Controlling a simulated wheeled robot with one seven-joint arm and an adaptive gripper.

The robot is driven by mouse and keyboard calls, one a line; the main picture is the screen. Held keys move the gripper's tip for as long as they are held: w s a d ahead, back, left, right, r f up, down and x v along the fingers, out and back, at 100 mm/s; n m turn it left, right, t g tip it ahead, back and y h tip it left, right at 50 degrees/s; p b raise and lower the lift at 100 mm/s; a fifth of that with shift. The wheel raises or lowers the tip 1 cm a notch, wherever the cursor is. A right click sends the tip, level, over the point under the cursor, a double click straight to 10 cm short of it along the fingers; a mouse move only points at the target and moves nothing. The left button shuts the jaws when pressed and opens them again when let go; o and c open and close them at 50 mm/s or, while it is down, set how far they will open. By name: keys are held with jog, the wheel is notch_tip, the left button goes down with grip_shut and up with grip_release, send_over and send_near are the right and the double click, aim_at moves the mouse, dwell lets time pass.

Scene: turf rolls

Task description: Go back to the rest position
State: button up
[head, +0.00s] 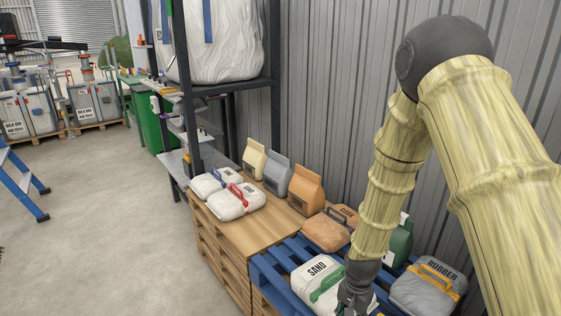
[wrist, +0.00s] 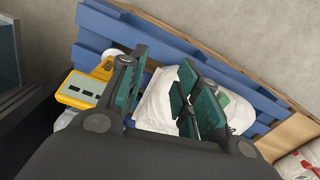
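My gripper (head: 354,292) hangs at the lower end of my arm in the head view, in front of the right part of a white bag marked SAND (head: 315,279). This bag has a green handle and lies on a blue pallet. In the wrist view my gripper (wrist: 163,65) has its two teal-padded fingers spread apart, with nothing visible held between them. The white bag (wrist: 155,105) lies beyond the fingers, partly hidden by them. Whether the gripper touches the bag cannot be told.
A grey RUBBER bag (head: 428,287) with a yellow handle and a brown bag (head: 327,232) lie close by. A wooden pallet stack (head: 225,238) carries white bags and several upright bags. A corrugated wall (head: 335,100) stands behind. The floor (head: 110,220) at left is open.

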jog(key=s+d+f+n+p, duration=0.1)
jog(key=s+f+n, duration=0.3)
jog(key=s, duration=1.1)
jog(key=s+d+f+n+p, duration=0.2)
jog(key=s+f+n, duration=0.2)
jog(key=s+f, duration=0.5)
jog(key=s, duration=0.5)
jog(key=shift+s+d+f, duration=0.15)
jog(key=shift+s, duration=0.2)
